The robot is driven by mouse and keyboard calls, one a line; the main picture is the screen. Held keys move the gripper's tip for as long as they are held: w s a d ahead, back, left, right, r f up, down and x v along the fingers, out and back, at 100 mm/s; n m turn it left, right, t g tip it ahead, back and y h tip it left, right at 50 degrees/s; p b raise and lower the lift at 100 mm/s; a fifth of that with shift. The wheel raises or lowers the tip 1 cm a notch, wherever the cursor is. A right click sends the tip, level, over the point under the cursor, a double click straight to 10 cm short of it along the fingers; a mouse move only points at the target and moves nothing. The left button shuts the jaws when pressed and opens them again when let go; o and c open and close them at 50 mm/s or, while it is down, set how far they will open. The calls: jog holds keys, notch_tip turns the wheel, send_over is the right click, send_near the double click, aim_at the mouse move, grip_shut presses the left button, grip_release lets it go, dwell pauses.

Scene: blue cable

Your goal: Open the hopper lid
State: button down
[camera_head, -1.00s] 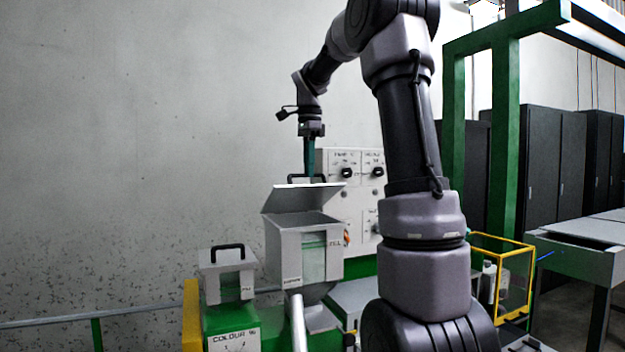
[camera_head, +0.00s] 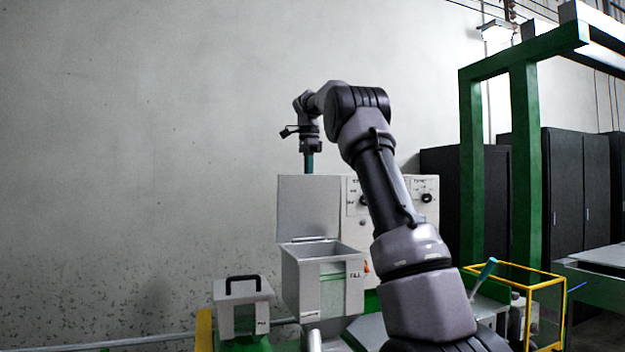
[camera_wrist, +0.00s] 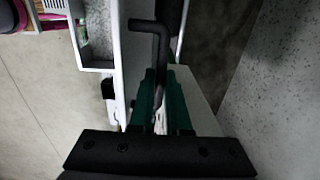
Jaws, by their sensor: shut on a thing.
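The hopper (camera_head: 322,278) is a grey box with a pale green window marked FILL, and its top is open. Its lid (camera_head: 308,206) stands about upright at the back edge of the box. In the wrist view a dark bent handle (camera_wrist: 150,28) reaches down between the green fingers. My gripper (camera_head: 309,165) is behind the top of the lid, and its fingertips are partly hidden by it. In the wrist view my gripper (camera_wrist: 160,82) is shut on the handle.
A smaller grey box with a black handle (camera_head: 243,284) stands at the left of the hopper. A control panel with knobs (camera_head: 415,205) is behind at the right. A yellow frame (camera_head: 520,290) and green posts (camera_head: 524,160) stand further right. Bare wall is behind.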

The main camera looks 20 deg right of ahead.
jog(key=shift+w+f, duration=0.15)
jog(key=shift+w, duration=0.75)
jog(key=c, duration=0.9)
grip_release()
